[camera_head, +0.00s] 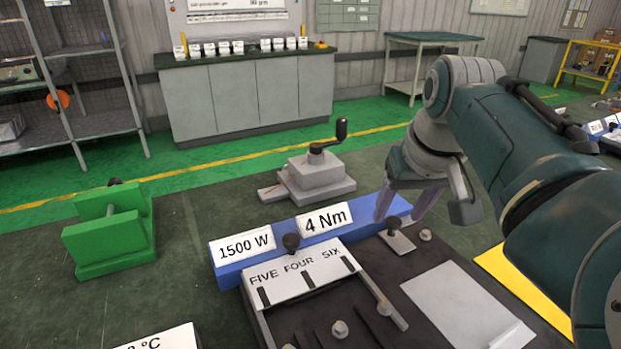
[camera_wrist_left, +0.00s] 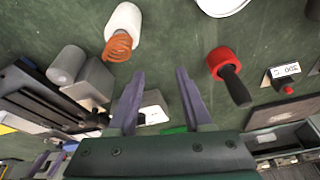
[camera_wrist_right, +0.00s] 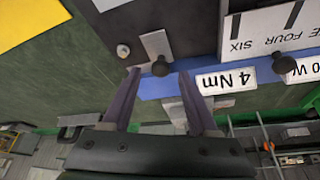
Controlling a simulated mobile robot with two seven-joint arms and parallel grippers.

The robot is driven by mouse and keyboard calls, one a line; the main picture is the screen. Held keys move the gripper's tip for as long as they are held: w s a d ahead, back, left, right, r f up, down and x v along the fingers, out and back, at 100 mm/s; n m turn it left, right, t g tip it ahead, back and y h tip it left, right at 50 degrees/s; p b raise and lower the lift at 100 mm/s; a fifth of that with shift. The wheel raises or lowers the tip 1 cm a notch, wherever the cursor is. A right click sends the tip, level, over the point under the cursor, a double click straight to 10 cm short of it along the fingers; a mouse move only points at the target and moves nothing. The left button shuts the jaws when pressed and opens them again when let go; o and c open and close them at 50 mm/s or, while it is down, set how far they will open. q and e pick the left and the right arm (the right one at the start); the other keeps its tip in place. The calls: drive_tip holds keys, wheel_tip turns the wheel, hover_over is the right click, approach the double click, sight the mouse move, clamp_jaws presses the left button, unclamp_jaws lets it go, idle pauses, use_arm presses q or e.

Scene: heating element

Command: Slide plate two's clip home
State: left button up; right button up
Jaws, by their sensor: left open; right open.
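A dark housing (camera_head: 388,322) stands in front of a blue block labelled "1500 W" and "4 Nm" (camera_head: 285,240). A small grey clip with a black knob (camera_head: 396,238) lies at its back edge; it also shows in the right wrist view (camera_wrist_right: 155,45). I cannot tell which is plate two. My right gripper (camera_head: 404,212) is open; in the right wrist view the clip's knob appears between its fingertips (camera_wrist_right: 158,72), with nothing visibly gripped. My left gripper (camera_wrist_left: 159,75) is open and empty.
A grey block with a crank (camera_head: 318,172) and a green block (camera_head: 110,230) stand behind and left. In the left wrist view are a white cylinder with an orange coil (camera_wrist_left: 121,30) and a red-and-black tool (camera_wrist_left: 229,75). Table left of the housing is partly clear.

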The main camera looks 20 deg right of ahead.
drive_tip(key=shift+x, duration=1.1)
clamp_jaws()
idle(0.7)
